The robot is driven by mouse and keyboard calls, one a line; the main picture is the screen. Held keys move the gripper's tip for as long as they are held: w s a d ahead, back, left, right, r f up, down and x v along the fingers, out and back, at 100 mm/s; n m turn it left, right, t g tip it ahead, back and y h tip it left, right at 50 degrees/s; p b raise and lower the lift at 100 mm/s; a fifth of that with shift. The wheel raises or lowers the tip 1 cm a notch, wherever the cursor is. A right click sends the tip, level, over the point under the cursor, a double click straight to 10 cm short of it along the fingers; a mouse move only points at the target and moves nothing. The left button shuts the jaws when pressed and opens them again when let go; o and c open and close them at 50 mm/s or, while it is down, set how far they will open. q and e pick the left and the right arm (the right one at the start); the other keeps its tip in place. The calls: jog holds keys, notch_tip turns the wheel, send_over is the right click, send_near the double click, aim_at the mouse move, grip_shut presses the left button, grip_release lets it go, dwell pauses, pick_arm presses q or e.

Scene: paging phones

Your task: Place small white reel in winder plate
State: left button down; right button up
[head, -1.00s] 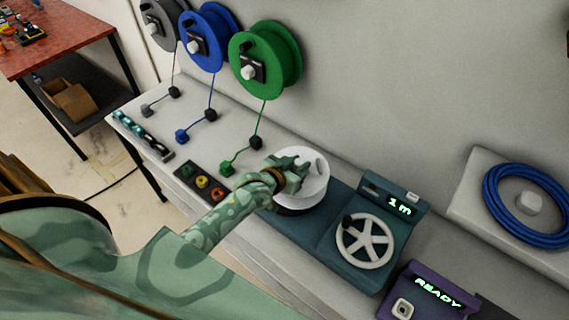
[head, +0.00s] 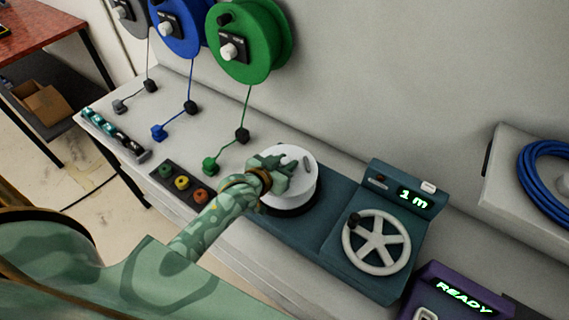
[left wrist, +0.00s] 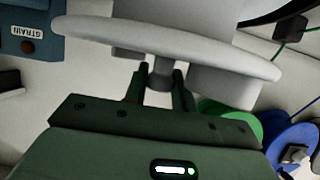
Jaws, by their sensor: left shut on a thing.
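The small white reel (head: 306,187) is at the left end of the teal winder, directly over a dark round plate (head: 288,210). My left gripper (head: 278,174) reaches it from the left and covers part of its top. In the left wrist view, the reel's wide flange (left wrist: 215,57) spans the top, and the two fingers (left wrist: 162,88) are shut on the short grey post at its middle. Whether the reel rests fully on the plate cannot be told. My right gripper is in no view.
The winder's spoked hand wheel (head: 376,241) and "1 m" display (head: 413,198) stand to the right. A purple "READY" box (head: 455,292) is at lower right. Green (head: 245,45) and blue (head: 178,25) wall spools hang behind. Coloured buttons (head: 182,182) lie left of my arm.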

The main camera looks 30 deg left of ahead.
pick_arm(q)
jog(key=shift+a+f, duration=0.1)
jog(key=c, duration=1.1)
grip_release()
jog(key=shift+c, duration=0.2)
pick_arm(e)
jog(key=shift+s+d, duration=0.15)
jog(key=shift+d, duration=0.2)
pick_arm(q)
jog(key=shift+r, duration=0.2)
jog(key=p+v, duration=0.2)
jog(key=v, duration=1)
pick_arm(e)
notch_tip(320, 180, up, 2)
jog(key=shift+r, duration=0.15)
pick_arm(q)
jog(key=shift+f, duration=0.15)
